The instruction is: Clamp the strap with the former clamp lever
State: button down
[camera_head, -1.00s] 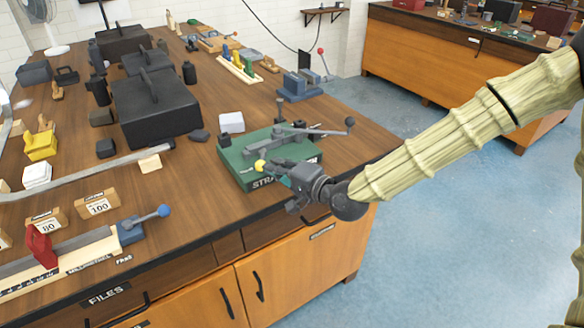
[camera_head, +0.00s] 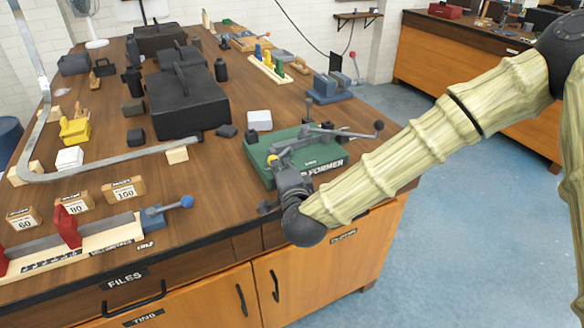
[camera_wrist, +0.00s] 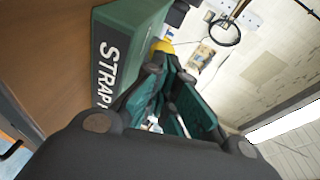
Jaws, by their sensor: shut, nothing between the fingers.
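The green strap former (camera_head: 262,172) sits at the front right of the bench, with grey metal parts on top. Its lever ends in a dark ball knob (camera_head: 379,125) at the right. A yellow knob (camera_head: 272,160) is at its front left; it also shows in the wrist view (camera_wrist: 163,47). My gripper (camera_head: 283,164) is at the front left of the former, close to the yellow knob; whether it touches cannot be told. Its teal-padded fingers (camera_wrist: 170,75) hold nothing. My gripper hides part of the former's front label. I cannot make out the strap clearly.
A white block (camera_head: 259,120) and a large black case (camera_head: 187,103) stand behind and left of the former. A blue vise (camera_head: 330,88) is behind it. A long bent metal bar (camera_head: 110,160) lies at the left. The bench's front edge is close below my gripper.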

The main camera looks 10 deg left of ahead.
aim_at(269, 161)
jog(key=shift+a+m+t+h, duration=0.3)
jog(key=shift+a+m+h, duration=0.25)
jog(key=shift+h, duration=0.15)
jog(key=shift+w+a+b, duration=0.15)
jog(key=shift+a, duration=0.4)
jog(key=shift+w+a+b, duration=0.15)
jog(key=shift+a, duration=0.55)
jog(key=s+d, duration=0.3)
jog(key=shift+s+r, duration=0.1)
jog(key=shift+r, duration=0.3)
jog(key=s+r+b, duration=0.1)
jog(key=s, duration=0.8)
jog(key=shift+s+r, duration=0.15)
jog(key=shift+s, duration=0.05)
jog(key=shift+a, duration=0.1)
